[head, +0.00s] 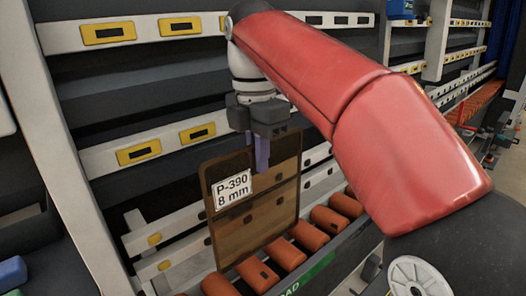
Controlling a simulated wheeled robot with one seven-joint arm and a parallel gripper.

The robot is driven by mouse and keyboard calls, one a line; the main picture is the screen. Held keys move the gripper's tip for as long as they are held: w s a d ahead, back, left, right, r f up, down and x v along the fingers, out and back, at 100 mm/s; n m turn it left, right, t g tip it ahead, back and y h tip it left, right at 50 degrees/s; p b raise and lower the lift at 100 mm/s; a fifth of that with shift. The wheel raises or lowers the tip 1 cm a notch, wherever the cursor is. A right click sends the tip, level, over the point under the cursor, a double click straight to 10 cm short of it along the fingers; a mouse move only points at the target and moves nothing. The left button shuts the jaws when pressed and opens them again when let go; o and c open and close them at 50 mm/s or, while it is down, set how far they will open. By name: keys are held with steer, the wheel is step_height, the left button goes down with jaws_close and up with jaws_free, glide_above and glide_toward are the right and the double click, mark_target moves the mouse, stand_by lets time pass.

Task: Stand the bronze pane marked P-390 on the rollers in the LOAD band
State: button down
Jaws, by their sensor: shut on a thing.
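The bronze see-through pane (255,215) carries a white label reading P-390, 8 mm. My gripper (262,156) is shut on its top edge, right of the label; one purple finger shows on the near face. The pane hangs roughly upright, slightly turned in the picture. Its lower edge is at the orange rollers (285,253); I cannot tell whether it touches them. The green LOAD band (307,278) lies on the front rail just below the pane, its lettering partly cut off in the picture.
Pale rails with yellow-framed slots (139,152) run across the washer behind the pane. A pale upright post (50,130) stands to the left. More orange rollers (346,204) continue to the right, partly behind my red arm. A blue item (12,272) is at the lower left.

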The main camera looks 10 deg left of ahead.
steer(key=shift+w+a+f, duration=0.45)
steer(key=shift+a+f, duration=0.1)
steer(key=shift+f, duration=0.3)
steer(key=shift+w+a+f, duration=0.45)
steer(key=shift+a+f, duration=0.05)
steer(key=shift+f, duration=0.3)
steer(key=shift+w+a+f, duration=0.45)
steer(key=shift+a+f, duration=0.1)
steer(key=shift+f, duration=0.3)
steer(key=shift+f+b, duration=0.35)
steer(key=shift+f, duration=0.1)
steer(key=c, duration=1.5)
jaws_free()
steer(key=shift+f, duration=0.15)
